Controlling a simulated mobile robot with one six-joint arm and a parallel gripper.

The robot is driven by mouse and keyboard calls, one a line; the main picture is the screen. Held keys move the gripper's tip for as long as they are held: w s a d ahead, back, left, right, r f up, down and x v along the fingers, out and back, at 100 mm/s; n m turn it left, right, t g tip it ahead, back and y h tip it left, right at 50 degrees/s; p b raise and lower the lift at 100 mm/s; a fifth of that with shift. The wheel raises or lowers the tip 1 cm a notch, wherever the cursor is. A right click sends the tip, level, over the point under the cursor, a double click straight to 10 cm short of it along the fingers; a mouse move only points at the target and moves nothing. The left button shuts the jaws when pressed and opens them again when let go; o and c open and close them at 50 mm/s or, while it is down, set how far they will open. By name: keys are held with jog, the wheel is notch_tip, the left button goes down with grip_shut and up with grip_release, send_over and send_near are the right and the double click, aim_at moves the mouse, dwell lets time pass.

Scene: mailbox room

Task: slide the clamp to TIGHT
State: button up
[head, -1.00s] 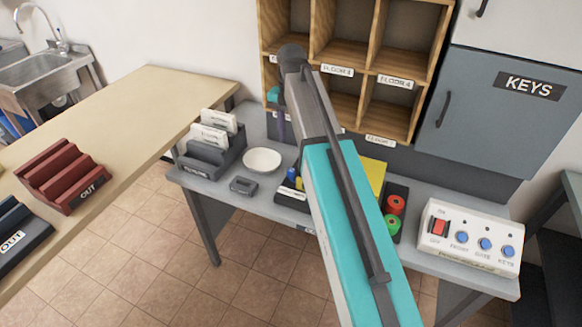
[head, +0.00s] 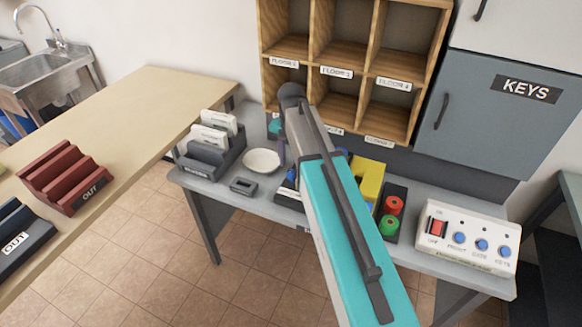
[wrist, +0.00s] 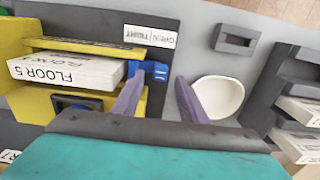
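The clamp shows in the wrist view as a blue slider (wrist: 150,72) at the side of a yellow holder (wrist: 98,47). A white OPEN/TIGHT label (wrist: 149,36) lies on the dark base above the slider, upside down in this view. My gripper (wrist: 152,82) is open, its two purple fingers apart. The slider is near the left fingertip; I cannot tell whether they touch. In the head view the yellow holder (head: 371,178) is partly hidden behind my arm, and one purple finger (head: 281,150) shows.
A white bowl (head: 262,160), a small grey block (head: 243,186) and a letter rack (head: 210,155) are left of the arm on the grey table. Red and green spools (head: 390,216) and a switch box (head: 467,237) stand right. Wooden pigeonholes (head: 375,125) rise behind.

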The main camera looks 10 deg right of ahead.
aim_at(291, 171)
jog(key=shift+f, duration=1.65)
grip_shut()
